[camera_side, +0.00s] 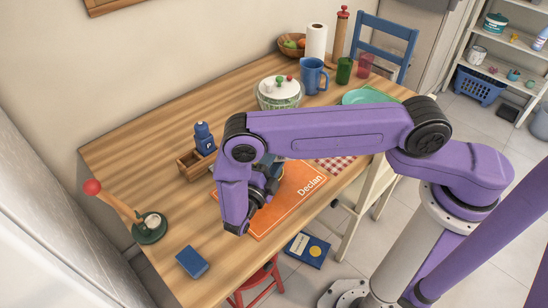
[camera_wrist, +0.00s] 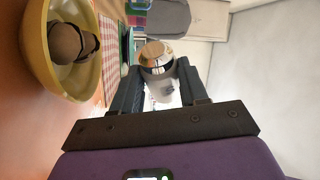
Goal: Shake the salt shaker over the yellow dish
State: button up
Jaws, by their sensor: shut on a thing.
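My gripper (camera_wrist: 160,88) is shut on a small pale shaker (camera_wrist: 160,62) with a dark band and a tan end, which I take to be the salt shaker. The wrist view is turned on its side, with the table along the left. The yellow dish (camera_wrist: 40,62) stands there, left of the gripper and apart from it, with a brown rounded thing (camera_wrist: 72,43) in it. In the side view my gripper (camera_side: 262,190) is low over the orange "Declan" mat (camera_side: 292,197). My arm hides the dish there, and the shaker cannot be made out clearly.
A wooden caddy (camera_side: 188,166) with a blue bottle (camera_side: 204,138) stands left of my gripper. Behind my arm are a lidded pot (camera_side: 279,98), a blue pitcher (camera_side: 313,76) and a green tumbler (camera_side: 344,70). A blue box (camera_side: 192,262) lies at the front. The left tabletop has free room.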

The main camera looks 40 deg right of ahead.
jog(key=shift+n, duration=0.4)
notch_tip(320, 180, up, 11)
jog(key=w+a+m+t+y, duration=0.1)
jog(key=m+y, duration=0.6)
jog(key=m, duration=1.1)
jog(key=shift+w+a+f+t, duration=0.25)
jog(key=shift+w+t, duration=0.2)
jog(key=shift+t, duration=0.35)
dwell(0.5)
